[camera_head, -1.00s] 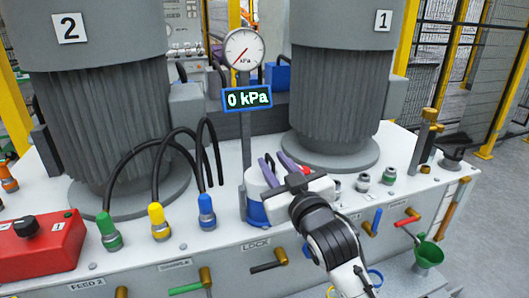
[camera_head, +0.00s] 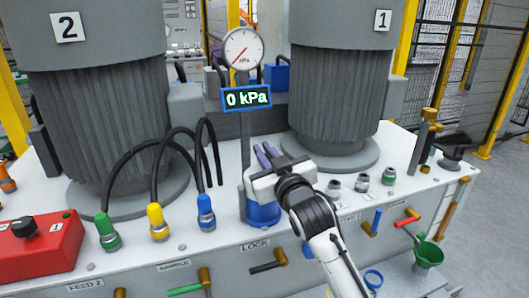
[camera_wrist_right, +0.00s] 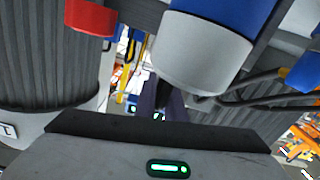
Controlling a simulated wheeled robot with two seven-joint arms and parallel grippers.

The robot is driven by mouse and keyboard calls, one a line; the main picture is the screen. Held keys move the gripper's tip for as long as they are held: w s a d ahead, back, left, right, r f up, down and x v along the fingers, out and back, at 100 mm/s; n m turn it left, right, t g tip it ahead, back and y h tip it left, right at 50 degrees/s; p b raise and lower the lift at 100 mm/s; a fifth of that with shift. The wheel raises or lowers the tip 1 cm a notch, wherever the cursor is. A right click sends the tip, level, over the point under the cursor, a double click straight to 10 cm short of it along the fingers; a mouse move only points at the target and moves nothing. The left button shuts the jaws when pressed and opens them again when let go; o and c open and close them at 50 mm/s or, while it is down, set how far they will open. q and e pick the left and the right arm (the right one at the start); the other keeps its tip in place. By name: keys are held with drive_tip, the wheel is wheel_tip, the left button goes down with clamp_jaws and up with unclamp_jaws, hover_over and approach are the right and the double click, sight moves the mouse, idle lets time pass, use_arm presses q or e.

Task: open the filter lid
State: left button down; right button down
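The filter (camera_head: 263,214) is a short cylinder with a blue lower body on the white bench, beside the gauge post. My right gripper (camera_head: 267,154) is over it in the head view and hides most of its top. The two purple fingers are close together and point past the filter's top. In the wrist view the filter's pale grey lid (camera_wrist_right: 203,50) and blue body show large, just beyond the fingers (camera_wrist_right: 162,108). A dark piece shows in the narrow finger gap; I cannot tell whether it is gripped. My left gripper is out of view.
The gauge post (camera_head: 246,150) carries a display (camera_head: 247,97) reading 0 kPa, close behind the filter. Large ribbed columns stand left (camera_head: 108,130) and right (camera_head: 338,100). Black hoses (camera_head: 160,150) rise at left. Valve handles (camera_head: 268,266) line the front. A red part (camera_wrist_right: 90,16) shows in the wrist view.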

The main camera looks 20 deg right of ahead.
sight(252, 166)
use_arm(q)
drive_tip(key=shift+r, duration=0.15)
use_arm(e)
drive_tip(key=shift+r, duration=0.1)
